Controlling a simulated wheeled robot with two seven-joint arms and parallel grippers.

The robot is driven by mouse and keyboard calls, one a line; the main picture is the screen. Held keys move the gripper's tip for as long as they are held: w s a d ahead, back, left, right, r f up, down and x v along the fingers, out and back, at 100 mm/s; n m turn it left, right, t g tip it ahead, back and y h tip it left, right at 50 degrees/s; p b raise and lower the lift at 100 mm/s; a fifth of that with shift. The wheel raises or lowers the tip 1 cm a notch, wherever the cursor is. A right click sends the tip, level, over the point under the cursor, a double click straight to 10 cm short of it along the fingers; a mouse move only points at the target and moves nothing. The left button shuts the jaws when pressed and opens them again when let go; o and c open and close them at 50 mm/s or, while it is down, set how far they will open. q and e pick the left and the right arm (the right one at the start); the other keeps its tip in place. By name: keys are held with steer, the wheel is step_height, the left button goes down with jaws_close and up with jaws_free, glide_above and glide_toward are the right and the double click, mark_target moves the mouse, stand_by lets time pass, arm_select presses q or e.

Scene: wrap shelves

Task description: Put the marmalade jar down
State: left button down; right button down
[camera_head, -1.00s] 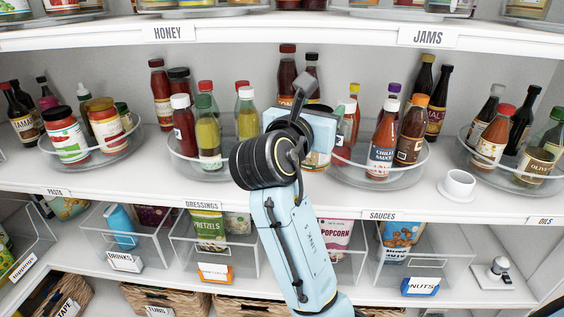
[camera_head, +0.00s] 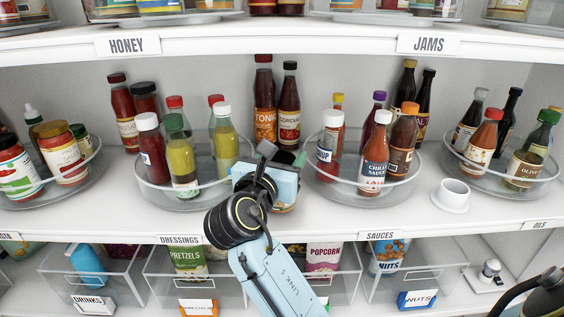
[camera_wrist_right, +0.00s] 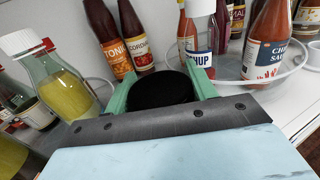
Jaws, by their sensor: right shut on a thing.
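The marmalade jar's black lid (camera_wrist_right: 160,91) shows in the right wrist view, between the green fingers of my right gripper (camera_wrist_right: 160,84). Its label is hidden there. In the head view my right gripper (camera_head: 282,157) is over the middle shelf, between the dressings and sauces turntables. A small part of the jar (camera_head: 284,207) shows below the gripper. The gripper is shut on the jar. I cannot tell whether the jar's base touches the shelf. My left gripper is not in view.
The dressings turntable (camera_head: 150,194) with bottles stands left, the sauces turntable (camera_head: 330,192) right. Tonic (camera_head: 264,110) and cordial (camera_head: 289,115) bottles stand behind the gripper. Bare shelf (camera_head: 345,215) lies along the front.

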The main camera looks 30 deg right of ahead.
steer(key=shift+f, duration=0.35)
steer(key=c, duration=0.9)
jaws_free()
steer(key=shift+f, duration=0.15)
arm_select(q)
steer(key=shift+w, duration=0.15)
arm_select(e)
steer(key=o, duration=0.4)
steer(key=shift+s+a, duration=0.1)
steer(key=shift+a, duration=0.05)
arm_select(q)
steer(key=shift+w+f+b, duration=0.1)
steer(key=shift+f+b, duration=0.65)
steer(key=shift+b, duration=0.05)
arm_select(e)
steer(key=v, duration=1.1)
steer(key=shift+s+a, duration=0.25)
